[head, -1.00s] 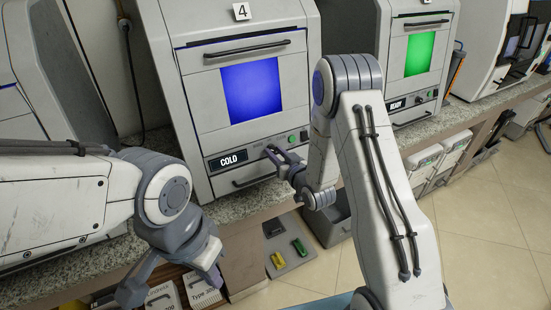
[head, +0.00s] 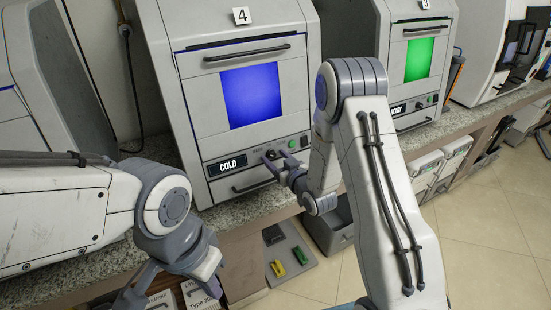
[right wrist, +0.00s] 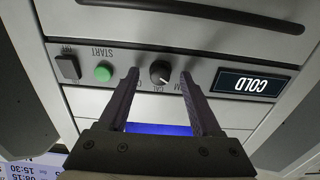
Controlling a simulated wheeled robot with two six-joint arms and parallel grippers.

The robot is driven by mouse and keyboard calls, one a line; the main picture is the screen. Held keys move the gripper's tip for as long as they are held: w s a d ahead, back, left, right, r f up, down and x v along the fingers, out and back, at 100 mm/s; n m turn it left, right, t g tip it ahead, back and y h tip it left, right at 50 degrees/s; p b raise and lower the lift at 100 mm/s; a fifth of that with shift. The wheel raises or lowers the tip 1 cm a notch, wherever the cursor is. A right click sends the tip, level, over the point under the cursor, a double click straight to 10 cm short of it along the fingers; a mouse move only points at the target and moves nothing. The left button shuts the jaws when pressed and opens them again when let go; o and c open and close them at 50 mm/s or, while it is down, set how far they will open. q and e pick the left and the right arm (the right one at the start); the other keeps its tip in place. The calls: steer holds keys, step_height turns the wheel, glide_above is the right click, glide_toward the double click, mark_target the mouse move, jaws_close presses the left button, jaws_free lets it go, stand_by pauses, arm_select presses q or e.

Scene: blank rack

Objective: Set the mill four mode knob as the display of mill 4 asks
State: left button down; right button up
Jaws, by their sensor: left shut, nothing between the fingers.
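Mill 4 (head: 190,100) has a blue window, and its display (head: 226,165) reads COLD. In the right wrist view, which is upside down, the display (right wrist: 247,84) also reads COLD. The mode knob (right wrist: 161,72) is round and dark with a white pointer mark, pointing down-right in that picture. The CAL label is beside it; other labels are partly hidden. My right gripper (right wrist: 160,78) is open, its fingers either side of the knob with gaps visible. In the head view my right gripper (head: 275,164) is at the panel. My left gripper (head: 140,296) is low at left, shut and empty.
A green START button (right wrist: 103,73) and a dark switch (right wrist: 67,68) are beside the knob. Handles cross the mill above and below the panel. Mill 3 (head: 385,65) with a green window stands to the right. A grey tray (head: 303,268) lies below the counter.

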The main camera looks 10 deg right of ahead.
steer(key=p+v, duration=0.5)
steer(key=v, duration=0.5)
steer(key=shift+s+p, duration=0.2)
steer(key=shift+p, duration=0.15)
stand_by(0.7)
